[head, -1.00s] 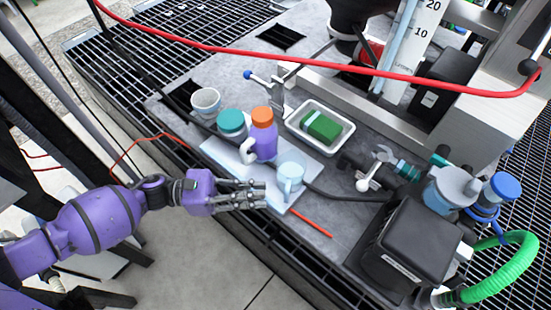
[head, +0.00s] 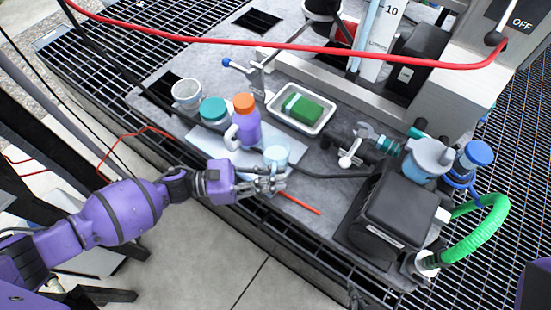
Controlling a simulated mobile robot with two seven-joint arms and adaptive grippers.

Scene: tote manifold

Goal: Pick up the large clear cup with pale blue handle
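The clear cup with a pale blue tint (head: 276,155) stands upright near the front edge of the grey bench, at the corner of a pale mat (head: 213,151). Its lower part and handle are hidden behind my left fingers. My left gripper (head: 280,182) reaches in from the left, just in front of the cup. Its fingers look spread, with a gap between them. They overlap the cup in the head view, and I cannot tell whether they touch it. My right gripper is not in view.
Left of the cup stand a purple bottle with orange lid (head: 246,127), a teal-lidded container (head: 214,111) and a white cup (head: 187,93). Behind is a white tray (head: 327,121) with a green block. A red stick (head: 301,204) lies in front; a black box (head: 397,211) stands right.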

